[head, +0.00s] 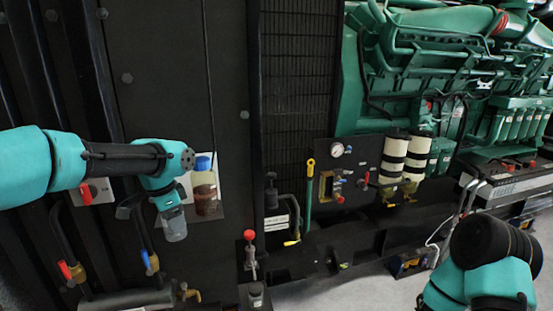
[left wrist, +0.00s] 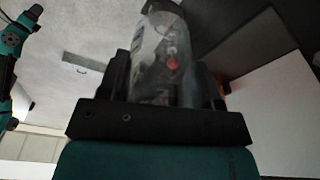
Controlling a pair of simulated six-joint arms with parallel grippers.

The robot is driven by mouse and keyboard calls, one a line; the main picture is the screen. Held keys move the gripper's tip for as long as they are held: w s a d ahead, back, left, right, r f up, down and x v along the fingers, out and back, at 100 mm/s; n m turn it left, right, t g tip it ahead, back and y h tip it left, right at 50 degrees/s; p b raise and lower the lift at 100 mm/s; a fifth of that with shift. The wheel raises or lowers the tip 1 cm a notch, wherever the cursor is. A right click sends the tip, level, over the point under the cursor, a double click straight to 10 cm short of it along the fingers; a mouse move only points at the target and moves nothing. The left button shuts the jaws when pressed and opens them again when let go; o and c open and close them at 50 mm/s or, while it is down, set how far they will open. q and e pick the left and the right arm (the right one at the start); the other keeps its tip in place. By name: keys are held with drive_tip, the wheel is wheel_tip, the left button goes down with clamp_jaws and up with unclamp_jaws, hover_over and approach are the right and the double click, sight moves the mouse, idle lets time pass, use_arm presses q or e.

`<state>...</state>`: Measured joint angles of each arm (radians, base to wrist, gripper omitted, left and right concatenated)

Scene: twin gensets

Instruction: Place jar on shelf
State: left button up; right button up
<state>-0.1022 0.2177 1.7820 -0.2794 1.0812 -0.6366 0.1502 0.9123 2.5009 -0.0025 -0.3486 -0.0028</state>
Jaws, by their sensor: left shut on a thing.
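A clear greyish jar (head: 175,229) hangs below my left gripper (head: 170,209) in the head view. The gripper is shut on it. In the left wrist view the clear jar (left wrist: 163,60), with a small red spot on it, sits between both dark fingers (left wrist: 166,85). A small pale shelf (head: 214,214) is on the dark panel just right of the gripper. Another jar, with a blue lid and brown contents (head: 205,190), stands on it. The held jar is to the left of the shelf and lower than the standing jar. My right gripper is out of view.
Red-handled (head: 66,270) and blue-handled (head: 146,259) valves are below the left arm. A red-knobbed lever (head: 249,236) stands to the right of the shelf. Green engine machinery (head: 440,70) fills the upper right. My right arm is at the lower right.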

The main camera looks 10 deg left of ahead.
use_arm(q)
drive_tip(key=w+d+f+n, duration=0.2)
drive_tip(key=d+f, duration=0.3)
drive_tip(key=f, duration=0.5)
drive_tip(key=w+d+f+n, duration=0.3)
drive_tip(key=d+f, duration=0.3)
drive_tip(key=f, duration=0.4)
drive_tip(key=shift+d+n+t+y, duration=0.3)
drive_tip(key=shift+n+y, duration=0.1)
drive_tip(key=shift+n, duration=0.2)
drive_tip(key=shift+w, duration=0.1)
drive_tip(key=w+f+n, duration=0.1)
drive_tip(key=w+f, duration=0.2)
drive_tip(key=f, duration=0.6)
drive_tip(key=w+f+n, duration=0.2)
drive_tip(key=w+f, duration=0.1)
drive_tip(key=f, duration=0.6)
drive_tip(key=shift+w+f+y, duration=0.2)
drive_tip(key=shift+y, duration=0.1)
